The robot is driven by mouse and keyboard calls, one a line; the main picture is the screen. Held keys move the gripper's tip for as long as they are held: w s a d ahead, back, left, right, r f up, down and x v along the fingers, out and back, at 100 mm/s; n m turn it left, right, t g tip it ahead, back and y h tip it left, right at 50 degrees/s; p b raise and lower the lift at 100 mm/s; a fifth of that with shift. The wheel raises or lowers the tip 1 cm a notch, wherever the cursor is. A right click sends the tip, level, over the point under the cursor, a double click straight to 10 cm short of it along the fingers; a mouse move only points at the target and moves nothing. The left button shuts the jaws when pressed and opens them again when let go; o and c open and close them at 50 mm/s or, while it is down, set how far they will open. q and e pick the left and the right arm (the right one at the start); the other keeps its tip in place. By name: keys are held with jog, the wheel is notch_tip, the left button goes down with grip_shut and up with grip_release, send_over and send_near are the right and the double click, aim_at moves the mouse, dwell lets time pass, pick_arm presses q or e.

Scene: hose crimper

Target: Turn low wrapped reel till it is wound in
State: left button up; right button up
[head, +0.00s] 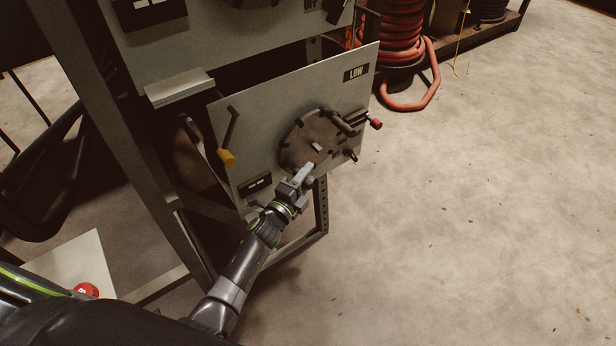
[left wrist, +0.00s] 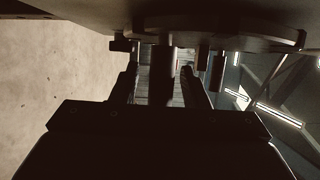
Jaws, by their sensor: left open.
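The low reel (head: 308,142) is a dark round disc with several short pegs on its face and rim, mounted on a grey panel (head: 262,115) labelled LOW. My left gripper (head: 305,176) is at the disc's lower edge, its fingers pointing up toward it. In the left wrist view the disc's rim (left wrist: 225,42) crosses the top. There the left gripper (left wrist: 160,75) is open, with a dark peg (left wrist: 162,58) showing between its two fingers; I cannot tell whether they touch it. Any wrapping on the reel is hidden or too dark to tell. My right gripper is not in view.
A lever with a yellow knob (head: 226,157) sticks out left of the disc, and a red knob (head: 376,124) to its right. A metal frame post (head: 110,120) stands at left. Red coiled hose (head: 402,40) lies behind. The floor at right is clear.

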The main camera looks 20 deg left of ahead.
pick_arm(q)
jog(key=shift+w+d, duration=0.15)
jog(key=shift+w, duration=0.3)
grip_shut()
